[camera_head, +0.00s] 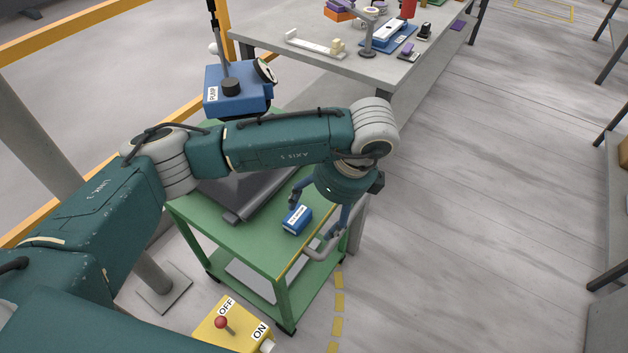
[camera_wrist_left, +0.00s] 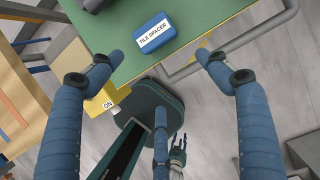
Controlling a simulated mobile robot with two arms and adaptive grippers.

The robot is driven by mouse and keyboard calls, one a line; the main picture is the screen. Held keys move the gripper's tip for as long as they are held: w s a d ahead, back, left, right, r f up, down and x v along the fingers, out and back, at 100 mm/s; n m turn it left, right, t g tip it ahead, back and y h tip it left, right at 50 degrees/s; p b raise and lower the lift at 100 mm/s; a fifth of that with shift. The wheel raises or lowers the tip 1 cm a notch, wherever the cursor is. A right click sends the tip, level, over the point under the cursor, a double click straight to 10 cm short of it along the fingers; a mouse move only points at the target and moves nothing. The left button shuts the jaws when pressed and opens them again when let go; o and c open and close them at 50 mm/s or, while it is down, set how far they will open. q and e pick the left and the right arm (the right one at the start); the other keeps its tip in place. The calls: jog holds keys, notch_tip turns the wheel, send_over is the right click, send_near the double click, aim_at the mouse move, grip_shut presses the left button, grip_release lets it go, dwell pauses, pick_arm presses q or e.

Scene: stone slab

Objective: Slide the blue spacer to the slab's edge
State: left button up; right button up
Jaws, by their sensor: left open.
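The blue spacer (camera_head: 297,219), a small block labelled TILE SPACER, lies on the green top of a cart (camera_head: 262,250). It also shows near the top of the left wrist view (camera_wrist_left: 153,33). The dark slab (camera_head: 247,194) lies on the same top, behind and left of the spacer, with green surface between them. My arm hides part of the slab. My left gripper (camera_head: 320,212) is open above the cart's right edge. In the left wrist view its fingertips (camera_wrist_left: 160,57) are spread wide, with the spacer ahead between them; they appear apart from it.
A blue pump (camera_head: 238,92) stands behind the slab. A grey handle rail (camera_head: 325,247) runs along the cart's right side. A yellow ON/OFF box (camera_head: 232,328) is in front of the cart. A grey workbench (camera_head: 300,65) with several items stands behind.

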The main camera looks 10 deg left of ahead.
aim_at(298, 216)
pick_arm(q)
jog(key=shift+n+t+y, duration=0.3)
jog(key=shift+y, duration=0.2)
jog(key=w+a+f, duration=0.1)
jog(key=f, duration=0.1)
jog(key=a+f+p, duration=0.1)
jog(key=a+f, duration=0.1)
jog(key=w+a+f, duration=0.1)
jog(key=a+f, duration=0.1)
jog(key=f, duration=0.1)
jog(key=shift+w+a, duration=0.1)
jog(key=shift+w, duration=0.25)
jog(key=shift+x, duration=0.8)
pick_arm(e)
jog(key=shift+w+r, duration=0.1)
jog(key=shift+r, duration=0.65)
pick_arm(q)
jog(key=shift+c, duration=0.6)
jog(key=c, duration=1.3)
